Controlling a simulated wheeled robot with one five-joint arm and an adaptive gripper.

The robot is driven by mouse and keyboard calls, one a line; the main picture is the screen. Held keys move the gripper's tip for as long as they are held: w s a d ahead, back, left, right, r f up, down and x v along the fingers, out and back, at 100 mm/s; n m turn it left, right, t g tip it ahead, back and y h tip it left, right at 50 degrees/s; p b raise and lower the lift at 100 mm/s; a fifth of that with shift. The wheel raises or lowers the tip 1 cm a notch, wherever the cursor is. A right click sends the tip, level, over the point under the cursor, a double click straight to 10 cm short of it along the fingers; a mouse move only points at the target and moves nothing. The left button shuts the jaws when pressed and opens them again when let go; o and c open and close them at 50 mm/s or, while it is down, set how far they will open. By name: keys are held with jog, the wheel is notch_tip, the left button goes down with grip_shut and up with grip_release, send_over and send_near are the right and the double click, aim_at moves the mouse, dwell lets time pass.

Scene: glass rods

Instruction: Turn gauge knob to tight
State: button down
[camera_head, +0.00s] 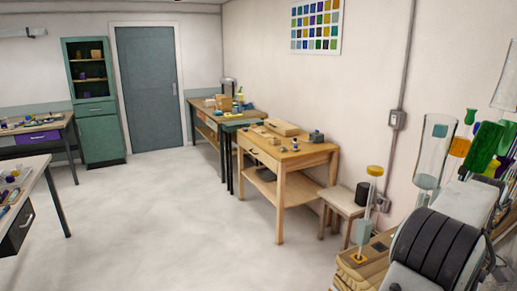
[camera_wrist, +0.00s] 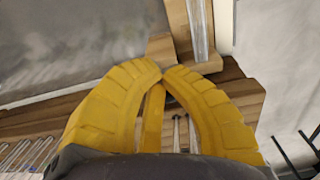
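I cannot pick out the gauge or its knob with certainty in either view. In the wrist view, the two yellow ribbed fingers of my gripper (camera_wrist: 164,73) curve in until their tips nearly meet. Nothing clear is held between the tips. A yellow bar (camera_wrist: 152,118) and thin metal rods (camera_wrist: 177,132) show in the space between the fingers, over a wooden surface (camera_wrist: 236,85). A wooden piece (camera_wrist: 161,48) lies just beyond the tips. My gripper cannot be made out in the head view.
In the wrist view, clear rods (camera_wrist: 198,30) lie beyond the fingertips and several more (camera_wrist: 25,152) at lower left. In the head view, a wooden workbench (camera_head: 285,160) and a stool (camera_head: 345,201) line the right wall. The floor (camera_head: 160,220) is clear.

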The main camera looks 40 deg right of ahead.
jog(key=shift+s+a, duration=0.1)
jog(key=shift+s, duration=0.2)
notch_tip(320, 180, up, 6)
jog(key=p, duration=0.4)
dwell(0.4)
jog(key=shift+s, duration=0.1)
dwell(0.3)
